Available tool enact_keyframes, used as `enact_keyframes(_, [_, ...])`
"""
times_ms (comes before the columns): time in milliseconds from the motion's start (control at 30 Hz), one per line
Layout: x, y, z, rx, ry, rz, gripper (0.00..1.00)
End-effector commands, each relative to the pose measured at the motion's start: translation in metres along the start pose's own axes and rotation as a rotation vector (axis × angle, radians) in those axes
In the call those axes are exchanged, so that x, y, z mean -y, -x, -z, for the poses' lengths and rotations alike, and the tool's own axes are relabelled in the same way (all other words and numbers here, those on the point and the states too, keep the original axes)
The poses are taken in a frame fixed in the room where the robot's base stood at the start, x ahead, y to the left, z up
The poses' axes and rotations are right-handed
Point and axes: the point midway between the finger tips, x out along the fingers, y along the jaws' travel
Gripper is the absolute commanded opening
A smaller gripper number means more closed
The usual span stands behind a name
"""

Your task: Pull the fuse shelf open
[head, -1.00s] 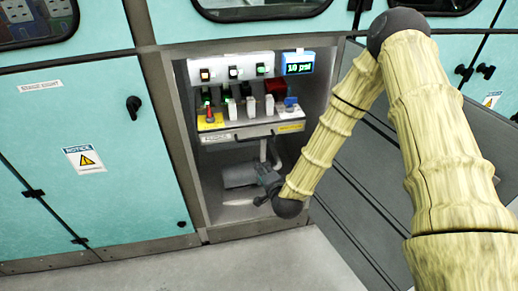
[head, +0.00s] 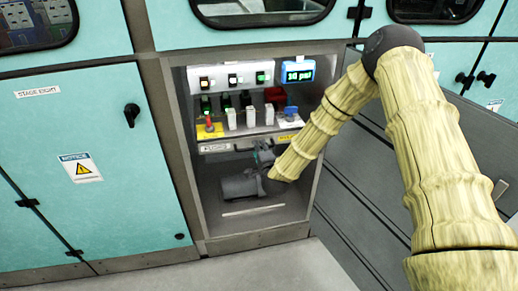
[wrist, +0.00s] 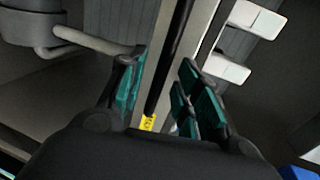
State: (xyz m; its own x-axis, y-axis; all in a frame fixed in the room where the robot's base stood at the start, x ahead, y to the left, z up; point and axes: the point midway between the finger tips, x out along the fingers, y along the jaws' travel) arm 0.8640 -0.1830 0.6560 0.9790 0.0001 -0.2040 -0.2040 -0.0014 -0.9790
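The fuse shelf (head: 215,147) is in the open cabinet in the head view, its front edge carrying labels. White fuse blocks, a red knob and a blue part stand on it. My gripper (head: 264,157) is at the shelf's front edge, right of its middle, partly hidden by my arm. In the wrist view, my gripper (wrist: 160,75) is open, with its green-padded fingers apart. The shelf's dark bar handle (wrist: 170,55) runs between the fingers in that picture, with gaps visible on both sides. The shelf front (wrist: 192,42) lies beside the handle.
A grey cylindrical unit (head: 243,186) sits in the cabinet's lower space. A blue-framed display (head: 296,73) is above the shelf at right. The closed teal door (head: 80,180) stands at left, and an open grey door (head: 350,195) at right, beside my arm. The floor in front is clear.

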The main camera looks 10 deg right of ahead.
Motion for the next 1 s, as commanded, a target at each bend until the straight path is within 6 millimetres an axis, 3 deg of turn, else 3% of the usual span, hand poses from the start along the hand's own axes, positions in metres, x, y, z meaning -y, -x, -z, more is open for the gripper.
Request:
enact_keyframes(200, [0.0,-0.016,0.0,-0.001,0.001,0.0,0.34])
enact_keyframes(533, [0.0,-0.018,0.0,-0.001,0.0,0.0,0.34])
enact_keyframes(733, [0.0,-0.018,0.0,-0.001,0.0,0.0,0.0])
enact_keyframes(1000, [0.0,-0.018,0.0,-0.001,0.0,-0.001,0.0])
